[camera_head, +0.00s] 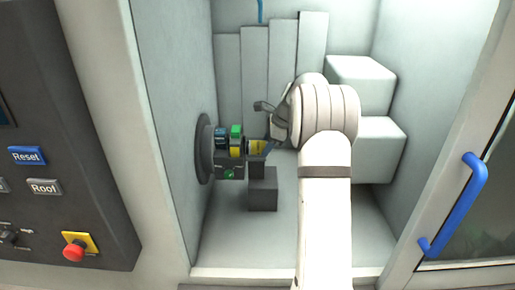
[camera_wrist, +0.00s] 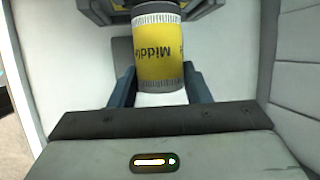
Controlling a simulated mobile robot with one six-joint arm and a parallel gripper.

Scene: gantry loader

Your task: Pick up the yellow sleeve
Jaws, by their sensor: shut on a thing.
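The yellow sleeve (camera_wrist: 158,55) fills the top middle of the wrist view, with a ribbed silver band at each end and the word "Middle" on it. In the head view my gripper (camera_head: 268,148) is partly hidden by the assembly and my wrist.
The dark round chuck (camera_head: 204,148) is on the left wall, with a green-marked part (camera_head: 236,131) beside it. A dark block (camera_head: 263,188) stands below. Pale boxes (camera_head: 365,85) are stacked at right. The door with a blue handle (camera_head: 474,185) stands at far right.

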